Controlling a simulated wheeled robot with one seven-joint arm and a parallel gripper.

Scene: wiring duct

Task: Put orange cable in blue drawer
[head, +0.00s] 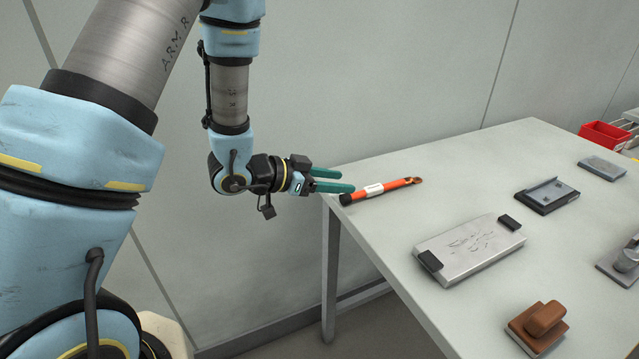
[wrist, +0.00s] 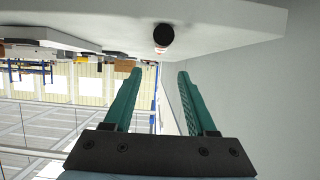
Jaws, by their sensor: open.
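No blue drawer can be made out in either view.
On the table (head: 440,190) stand a metal plate with black clips (head: 470,247), a brown wooden block (head: 538,325), a dark tray (head: 546,195) and a grey plate (head: 602,168). A red bin (head: 605,135) is at the far right. The tabletop around the cable is clear.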

